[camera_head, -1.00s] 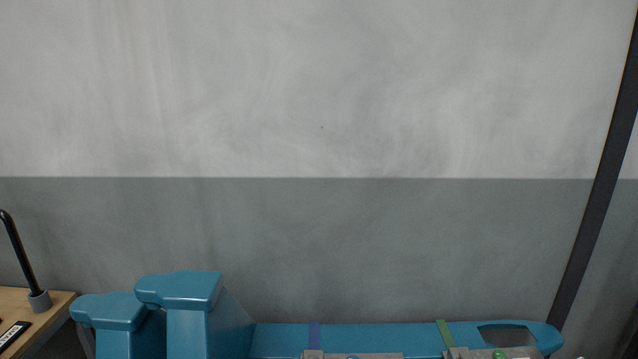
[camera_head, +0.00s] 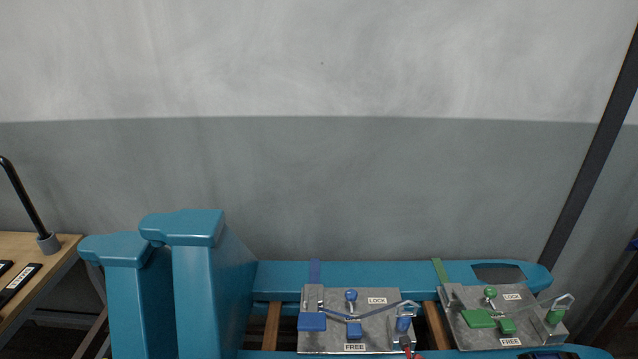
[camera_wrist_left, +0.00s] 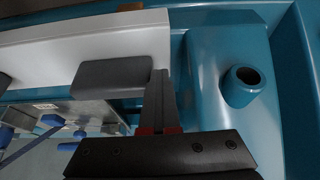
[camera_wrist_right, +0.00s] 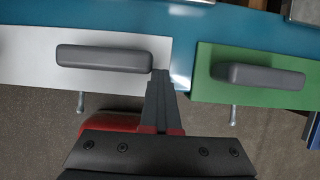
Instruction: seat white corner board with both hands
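In the left wrist view a white board (camera_wrist_left: 70,42) lies along the teal frame, with a dark grey handle (camera_wrist_left: 112,76). My left gripper (camera_wrist_left: 161,74) has its fingers together just right of that handle's end; contact is unclear. In the right wrist view a white board (camera_wrist_right: 25,62) carries a grey handle (camera_wrist_right: 105,58). My right gripper (camera_wrist_right: 160,74) has its fingers together by this board's right end, right of the handle. I cannot tell whether both views show one board. No white board shows in the head view.
A green board (camera_wrist_right: 245,90) with a grey handle lies right of the white one. In the head view, metal plates with blue (camera_head: 375,342) and green (camera_head: 465,338) latches sit on the teal frame (camera_head: 400,272). Teal uprights (camera_head: 200,280) and a wooden table (camera_head: 55,250) stand left.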

